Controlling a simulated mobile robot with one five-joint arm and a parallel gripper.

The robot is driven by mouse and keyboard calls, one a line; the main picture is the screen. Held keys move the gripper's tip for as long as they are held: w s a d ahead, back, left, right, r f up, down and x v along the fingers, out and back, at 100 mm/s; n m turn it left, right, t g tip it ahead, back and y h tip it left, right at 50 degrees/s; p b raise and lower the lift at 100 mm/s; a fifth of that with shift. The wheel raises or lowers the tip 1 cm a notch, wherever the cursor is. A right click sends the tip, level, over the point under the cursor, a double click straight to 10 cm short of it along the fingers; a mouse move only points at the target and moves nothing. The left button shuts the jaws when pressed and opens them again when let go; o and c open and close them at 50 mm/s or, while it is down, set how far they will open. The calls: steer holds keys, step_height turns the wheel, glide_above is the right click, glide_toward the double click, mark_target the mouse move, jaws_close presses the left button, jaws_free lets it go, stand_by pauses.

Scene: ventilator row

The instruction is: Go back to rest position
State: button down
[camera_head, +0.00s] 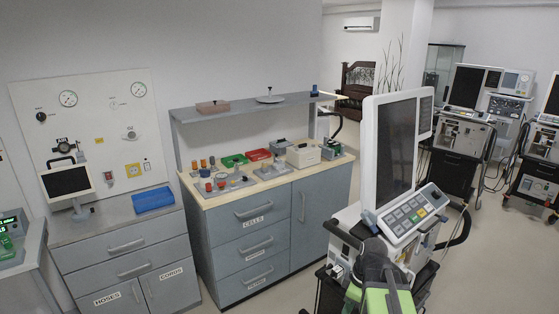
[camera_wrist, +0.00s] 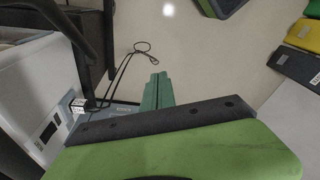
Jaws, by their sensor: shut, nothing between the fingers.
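My gripper (camera_wrist: 157,92) shows in the wrist view as two green fingers pressed together, with nothing between them. They point out over the pale floor. A dark bar and a broad green part of my own arm fill the bottom of that view. In the head view my green and dark grey arm (camera_head: 380,290) is at the bottom, in front of the nearest ventilator (camera_head: 397,150). The fingertips cannot be made out there.
A workbench (camera_head: 250,213) with small parts and a shelf (camera_head: 240,108) stands left of the ventilator. A cabinet with a gauge panel (camera_head: 90,115) is further left. More ventilators (camera_head: 459,140) stand at right. A white box (camera_wrist: 35,95) and black cable (camera_wrist: 122,70) lie near my gripper.

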steer(key=s+a+m+h, duration=0.2)
steer(key=a+m, duration=0.4)
steer(key=m, duration=0.5)
steer(key=shift+s+f+m, duration=0.15)
steer(key=shift+m, duration=0.25)
stand_by(0.5)
